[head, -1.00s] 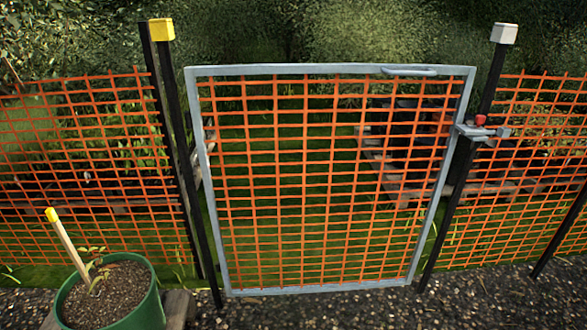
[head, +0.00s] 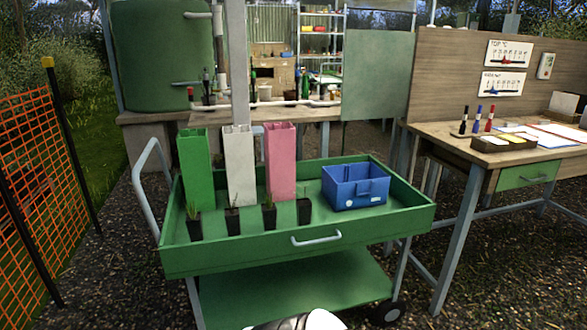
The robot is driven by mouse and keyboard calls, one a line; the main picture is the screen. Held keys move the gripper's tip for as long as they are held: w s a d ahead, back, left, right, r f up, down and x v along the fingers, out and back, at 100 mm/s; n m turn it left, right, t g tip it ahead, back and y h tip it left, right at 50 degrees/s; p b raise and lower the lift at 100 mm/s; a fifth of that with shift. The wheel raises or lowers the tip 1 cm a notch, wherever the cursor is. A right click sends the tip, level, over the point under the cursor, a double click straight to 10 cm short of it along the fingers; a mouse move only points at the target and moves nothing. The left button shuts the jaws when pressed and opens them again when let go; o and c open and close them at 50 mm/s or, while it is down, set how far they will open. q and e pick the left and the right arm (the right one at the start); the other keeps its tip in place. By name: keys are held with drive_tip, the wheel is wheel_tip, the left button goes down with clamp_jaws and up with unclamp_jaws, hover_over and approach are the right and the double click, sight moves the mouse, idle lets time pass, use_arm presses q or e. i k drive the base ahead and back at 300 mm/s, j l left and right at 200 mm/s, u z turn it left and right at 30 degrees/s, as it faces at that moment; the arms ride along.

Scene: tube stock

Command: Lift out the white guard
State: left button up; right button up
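The white guard (head: 239,168) is a tall square tube standing upright in the green trolley's top tray (head: 310,239). It stands between a green guard (head: 195,168) on its left and a pink guard (head: 281,160) on its right. Small black pots with seedlings stand in front of the guards, and one pot (head: 233,222) partly covers the white guard's foot. Neither gripper can be made out. A white, rounded part of my own body shows at the bottom edge.
A blue crate (head: 356,187) sits in the tray's right part. The trolley has a grey push handle (head: 146,190) at left and a lower shelf (head: 300,290). A wooden desk (head: 450,140) stands at right, and orange mesh fencing (head: 35,190) at left. Gravel between fence and trolley is clear.

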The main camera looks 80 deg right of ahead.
sight(237, 141)
drive_tip(key=z, duration=2.2)
